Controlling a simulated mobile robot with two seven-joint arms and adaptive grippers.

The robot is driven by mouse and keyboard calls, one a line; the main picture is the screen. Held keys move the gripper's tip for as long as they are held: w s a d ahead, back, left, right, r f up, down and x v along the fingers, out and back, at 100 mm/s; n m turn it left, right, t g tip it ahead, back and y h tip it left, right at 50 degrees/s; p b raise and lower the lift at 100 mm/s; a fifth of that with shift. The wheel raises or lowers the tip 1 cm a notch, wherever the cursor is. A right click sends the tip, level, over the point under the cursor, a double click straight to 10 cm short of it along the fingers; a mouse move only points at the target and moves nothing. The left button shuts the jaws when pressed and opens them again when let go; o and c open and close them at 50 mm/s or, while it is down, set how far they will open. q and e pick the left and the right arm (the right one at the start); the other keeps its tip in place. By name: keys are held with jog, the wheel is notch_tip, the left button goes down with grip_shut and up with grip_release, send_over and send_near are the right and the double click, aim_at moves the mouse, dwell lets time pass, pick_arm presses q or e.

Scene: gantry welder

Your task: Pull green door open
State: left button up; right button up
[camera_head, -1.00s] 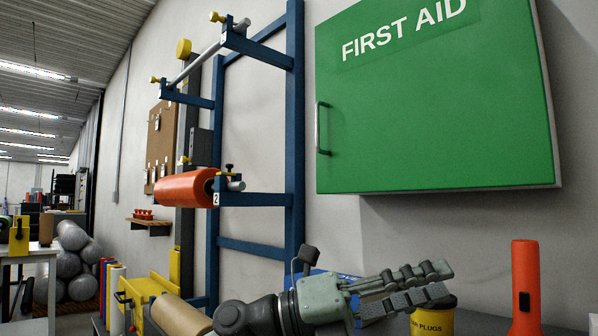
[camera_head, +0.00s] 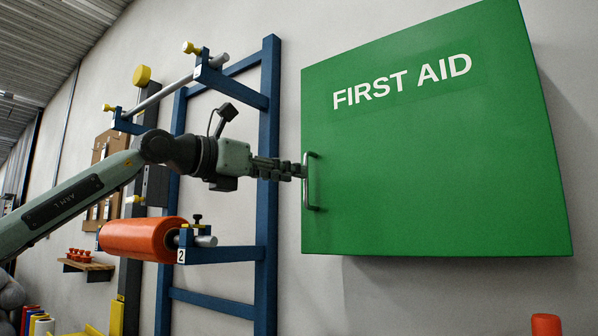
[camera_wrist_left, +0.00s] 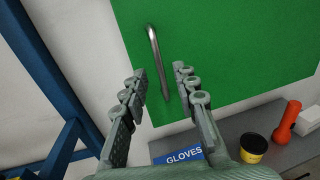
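The green door (camera_head: 430,160) is the front of a wall cabinet marked FIRST AID; it looks shut. Its silver bar handle (camera_head: 311,182) stands upright near the door's left edge. My left gripper (camera_head: 297,170) points right at the handle, with its fingertips close beside it in the head view. In the left wrist view, the two fingers (camera_wrist_left: 160,72) are apart, and the handle (camera_wrist_left: 158,62) shows in the gap between and beyond them. I cannot tell whether they touch it. The green door (camera_wrist_left: 230,50) fills the upper right there. My right gripper is not in view.
A blue rack (camera_head: 268,120) with an orange roll (camera_head: 140,238) stands left of the cabinet, behind my left arm.

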pick_arm(q)
jog(key=x, duration=0.3)
jog(key=shift+w+d+p, duration=0.2)
jog(key=shift+w+p, duration=0.1)
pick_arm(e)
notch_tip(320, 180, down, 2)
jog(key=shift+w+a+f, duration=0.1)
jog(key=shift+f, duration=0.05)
pick_arm(q)
grip_shut()
